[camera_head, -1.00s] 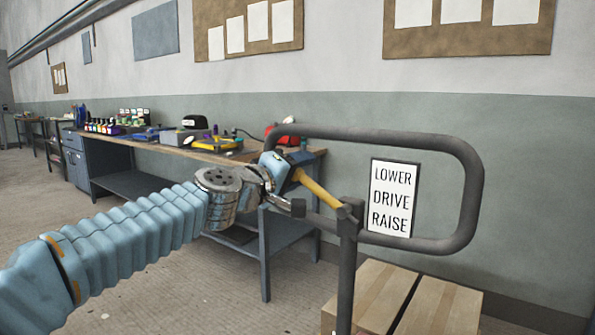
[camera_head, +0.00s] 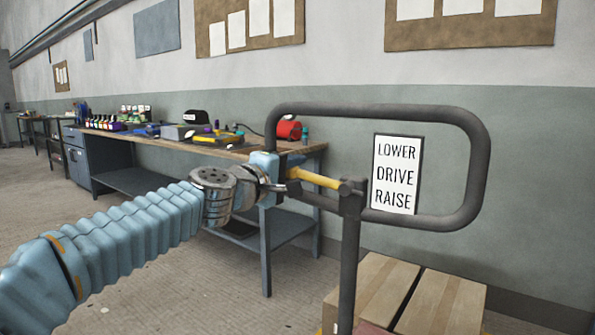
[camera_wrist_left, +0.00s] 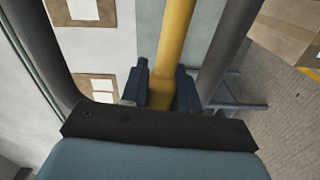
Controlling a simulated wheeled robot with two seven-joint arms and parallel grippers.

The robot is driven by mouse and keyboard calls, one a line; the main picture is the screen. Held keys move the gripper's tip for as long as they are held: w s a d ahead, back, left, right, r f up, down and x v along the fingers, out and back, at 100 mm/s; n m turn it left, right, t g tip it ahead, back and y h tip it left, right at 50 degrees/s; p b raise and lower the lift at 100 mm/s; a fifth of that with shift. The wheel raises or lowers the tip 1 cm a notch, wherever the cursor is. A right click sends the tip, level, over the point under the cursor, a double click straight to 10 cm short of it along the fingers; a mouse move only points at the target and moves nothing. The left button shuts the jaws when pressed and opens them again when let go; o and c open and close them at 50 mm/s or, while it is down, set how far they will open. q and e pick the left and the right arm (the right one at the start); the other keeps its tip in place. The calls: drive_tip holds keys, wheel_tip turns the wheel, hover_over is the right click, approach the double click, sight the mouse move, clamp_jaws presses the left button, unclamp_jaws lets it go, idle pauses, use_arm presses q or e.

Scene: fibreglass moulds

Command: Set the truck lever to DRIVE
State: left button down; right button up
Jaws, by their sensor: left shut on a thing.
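The truck lever (camera_head: 320,179) is a short yellow rod running left from a dark joint on the grey handle post. It tilts slightly, its left end a little higher. My left gripper (camera_head: 287,179) is shut around the lever's left part; in the left wrist view, its dark fingers (camera_wrist_left: 161,90) stand either side of the yellow lever (camera_wrist_left: 173,40). The lever's outer end is hidden by the gripper. The sign (camera_head: 397,174) reads LOWER, DRIVE, RAISE from top to bottom. My right gripper is not in view.
The truck's grey tube handle (camera_head: 475,180) loops around the sign. Cardboard boxes (camera_head: 445,305) sit low behind the post. A workbench (camera_head: 265,155) with tools and bottles stands along the wall behind my left arm. The floor at left is open.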

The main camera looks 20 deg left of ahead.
use_arm(q)
drive_tip(key=shift+f+n+b, duration=0.3)
drive_tip(key=shift+f+n, duration=0.4)
drive_tip(key=shift+f, duration=0.2)
drive_tip(key=shift+r, duration=0.1)
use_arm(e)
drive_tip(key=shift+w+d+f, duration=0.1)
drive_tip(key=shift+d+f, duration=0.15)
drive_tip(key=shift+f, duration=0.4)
use_arm(q)
drive_tip(key=c, duration=0.9)
unclamp_jaws()
